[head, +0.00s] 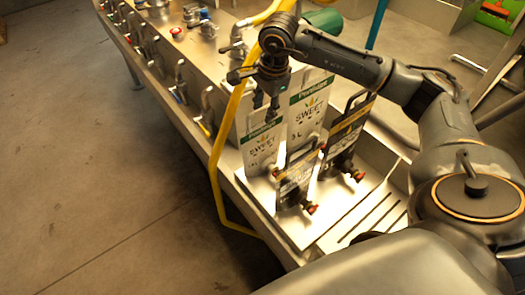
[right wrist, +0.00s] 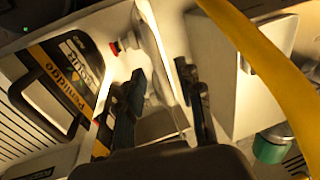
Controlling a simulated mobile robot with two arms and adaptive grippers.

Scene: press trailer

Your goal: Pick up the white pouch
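My right gripper (head: 265,104) points down at the top of the smaller pouch. In the right wrist view its two fingers (right wrist: 165,100) are apart, with a thin pale pouch seen nearly edge-on between them. I cannot tell whether either finger touches it. My left gripper is not in view.
Dark-framed pouches with yellow bands (head: 295,182) (head: 346,132) and red-tipped spouts stand close to the right; one shows in the wrist view (right wrist: 70,85). A yellow hose (head: 214,165) runs beside the smaller white pouch. A slotted tray (head: 378,212) lies right. Valves line the trailer's left edge.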

